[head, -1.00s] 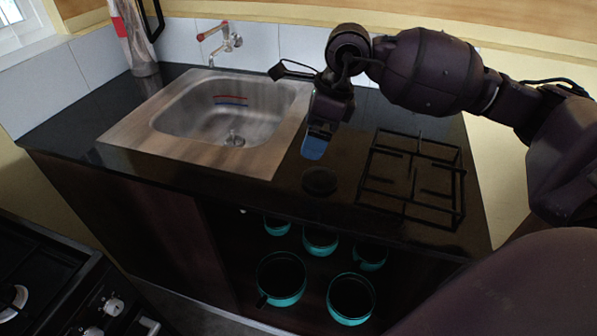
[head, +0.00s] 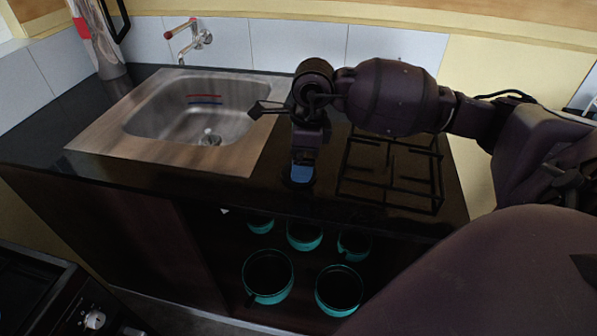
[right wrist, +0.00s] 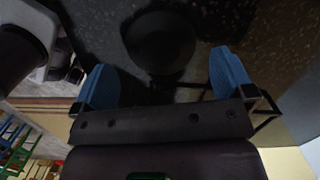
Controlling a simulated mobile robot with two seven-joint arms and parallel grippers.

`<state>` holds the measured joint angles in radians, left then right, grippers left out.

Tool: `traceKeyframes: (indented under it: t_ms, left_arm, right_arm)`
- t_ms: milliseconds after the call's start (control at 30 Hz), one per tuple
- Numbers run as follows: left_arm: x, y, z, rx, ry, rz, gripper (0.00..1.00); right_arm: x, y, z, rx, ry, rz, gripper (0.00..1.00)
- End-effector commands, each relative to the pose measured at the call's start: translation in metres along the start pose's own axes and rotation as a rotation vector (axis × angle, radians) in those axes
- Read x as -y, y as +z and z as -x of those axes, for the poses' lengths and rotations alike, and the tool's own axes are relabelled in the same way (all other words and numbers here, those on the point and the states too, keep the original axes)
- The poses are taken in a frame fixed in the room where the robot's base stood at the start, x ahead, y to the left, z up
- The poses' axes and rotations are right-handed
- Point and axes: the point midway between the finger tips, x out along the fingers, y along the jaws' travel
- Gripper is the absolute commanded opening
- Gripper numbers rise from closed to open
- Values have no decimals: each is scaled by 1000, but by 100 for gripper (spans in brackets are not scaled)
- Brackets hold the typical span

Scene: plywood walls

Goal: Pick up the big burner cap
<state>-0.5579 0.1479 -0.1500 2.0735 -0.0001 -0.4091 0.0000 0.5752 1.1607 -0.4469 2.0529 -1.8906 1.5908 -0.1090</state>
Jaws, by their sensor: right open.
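The big burner cap (right wrist: 160,42) is a dark round disc lying on the black countertop. In the right wrist view it is between and just beyond the two blue fingertips. In the head view a dark edge of the cap (head: 299,183) shows under my right gripper (head: 302,172), which hides most of it. My right gripper also fills the lower part of the right wrist view (right wrist: 168,80); its fingers are wide apart and nothing is between them. My left gripper is not in view.
A black pan-support grate (head: 390,170) stands just right of the gripper. A steel sink (head: 170,115) is to the left, with a red-handled tap (head: 195,38) behind. Teal pots (head: 268,277) stand on the open shelf below the counter. A stove (head: 70,305) is at lower left.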

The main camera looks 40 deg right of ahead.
Motion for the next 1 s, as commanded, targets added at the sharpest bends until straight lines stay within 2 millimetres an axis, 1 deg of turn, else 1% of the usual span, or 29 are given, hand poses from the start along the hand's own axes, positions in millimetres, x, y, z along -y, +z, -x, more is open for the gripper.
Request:
traceKeyframes:
  t_ms: [33,100,200,300,500,533,567,800,1000]
  left_arm:
    - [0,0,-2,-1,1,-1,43]
    - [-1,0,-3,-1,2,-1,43]
    - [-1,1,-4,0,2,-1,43]
    - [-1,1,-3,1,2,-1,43]
    - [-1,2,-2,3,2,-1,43]
    - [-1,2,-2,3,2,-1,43]
    - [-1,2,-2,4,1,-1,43]
    - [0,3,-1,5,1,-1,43]
    - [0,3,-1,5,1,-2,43]
  right_arm:
    - [0,-1,-10,-2,6,-2,100]
    - [0,-2,-19,-2,5,-2,100]
    - [0,-1,-28,-1,4,-1,100]
    - [0,-1,-32,0,2,0,100]
    - [0,-1,-32,0,1,0,100]
    - [0,-1,-32,0,1,0,98]
    - [0,-1,-32,0,1,0,94]
    - [0,-1,-32,0,1,0,58]
    - [0,-1,-31,0,0,0,58]
